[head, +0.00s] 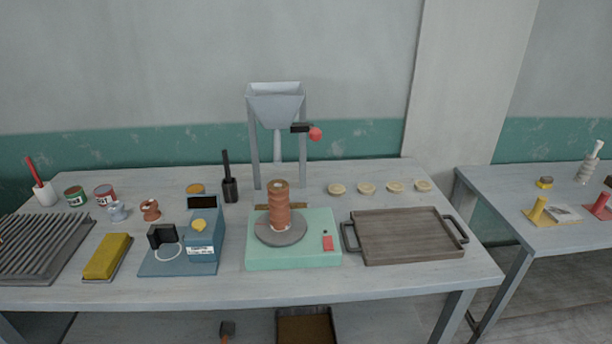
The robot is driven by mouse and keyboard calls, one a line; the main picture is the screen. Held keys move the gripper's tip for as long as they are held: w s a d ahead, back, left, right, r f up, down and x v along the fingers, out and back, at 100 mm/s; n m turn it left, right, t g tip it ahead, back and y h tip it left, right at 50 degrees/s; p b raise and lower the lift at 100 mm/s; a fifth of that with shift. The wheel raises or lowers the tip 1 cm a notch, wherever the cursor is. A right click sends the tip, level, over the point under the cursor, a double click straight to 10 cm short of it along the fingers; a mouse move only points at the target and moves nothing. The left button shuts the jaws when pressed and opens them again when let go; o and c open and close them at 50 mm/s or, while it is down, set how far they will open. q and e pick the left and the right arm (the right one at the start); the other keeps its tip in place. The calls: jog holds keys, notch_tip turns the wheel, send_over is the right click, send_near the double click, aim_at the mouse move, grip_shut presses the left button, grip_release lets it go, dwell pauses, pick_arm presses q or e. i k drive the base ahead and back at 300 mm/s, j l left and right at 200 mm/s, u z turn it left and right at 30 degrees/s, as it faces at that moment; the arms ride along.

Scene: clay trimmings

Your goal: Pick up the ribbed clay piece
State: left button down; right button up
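The ribbed clay piece (279,208) appears to be a tall, reddish-brown cylinder with horizontal ridges. It stands upright on a round grey disc (293,236) on top of a pale green box-shaped base (262,258), near the middle of the table. A darker cap or opening shows at its top. A red switch (328,243) is on the base's right side. Neither of my grippers is in view.
A grey hopper stand (276,103) with a red-knobbed crank rises behind the piece. A brown tray (405,238) with dark handles lies to its right. A blue device (203,240) stands to its left. A ribbed grey rack (40,250) is at far left.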

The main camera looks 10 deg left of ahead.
aim_at(278, 189)
jog(key=l, duration=0.7)
jog(key=k+l+u, duration=0.1)
jog(key=l, duration=0.6)
